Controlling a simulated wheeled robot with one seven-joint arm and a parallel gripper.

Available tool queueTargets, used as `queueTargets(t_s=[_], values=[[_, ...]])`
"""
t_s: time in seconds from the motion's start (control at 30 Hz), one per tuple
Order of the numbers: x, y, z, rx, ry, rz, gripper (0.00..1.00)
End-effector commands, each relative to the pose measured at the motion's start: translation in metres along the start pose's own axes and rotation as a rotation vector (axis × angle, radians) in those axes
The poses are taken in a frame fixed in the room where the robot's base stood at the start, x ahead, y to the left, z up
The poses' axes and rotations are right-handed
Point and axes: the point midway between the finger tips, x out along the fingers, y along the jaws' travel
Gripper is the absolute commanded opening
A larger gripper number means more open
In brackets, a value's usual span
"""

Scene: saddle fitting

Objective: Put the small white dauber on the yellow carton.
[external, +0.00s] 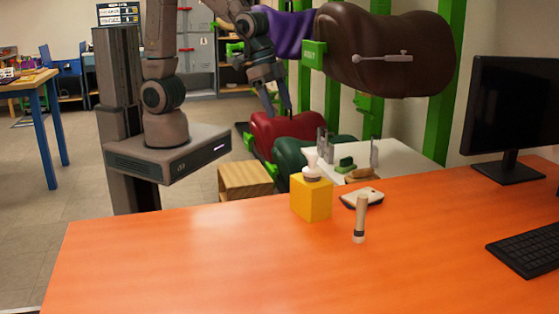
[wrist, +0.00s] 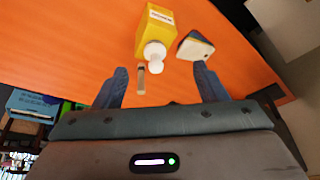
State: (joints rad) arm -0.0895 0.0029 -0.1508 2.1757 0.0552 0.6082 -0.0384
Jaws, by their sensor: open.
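The yellow carton (external: 311,200) stands on the orange table near its far edge. The small white dauber (external: 311,166), with a dark band, appears upright on the carton's top. In the wrist view the carton (wrist: 154,30) is at top centre, and the white dauber (wrist: 155,57) shows at its lower end. My gripper (external: 279,109) is open and empty, above and behind the carton, apart from the dauber. In the wrist view the two blue-grey fingers of my gripper (wrist: 160,68) are spread wide, with nothing held between them.
A white-topped flat object (external: 362,198) lies nearby. A monitor (external: 525,110) and keyboard (external: 530,245) are at right. Saddles, including a brown one (external: 390,50), hang behind. The table's left is clear.

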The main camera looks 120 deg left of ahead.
Motion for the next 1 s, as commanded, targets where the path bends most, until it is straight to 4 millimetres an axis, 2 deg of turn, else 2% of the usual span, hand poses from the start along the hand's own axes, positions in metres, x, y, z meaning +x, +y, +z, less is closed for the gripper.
queueTargets(t_s=[0.03,0.2,0.4,0.5,0.67,1.0], values=[[-0.016,-0.002,0.016,-0.003,-0.003,-0.008,0.66],[-0.054,-0.008,0.075,-0.025,-0.040,-0.017,0.66],[-0.080,-0.010,0.136,-0.050,-0.076,-0.004,0.66],[-0.086,-0.010,0.155,-0.057,-0.087,0.006,0.66],[-0.089,-0.010,0.169,-0.061,-0.097,0.013,0.66],[-0.089,-0.010,0.169,-0.062,-0.098,0.013,0.66]])
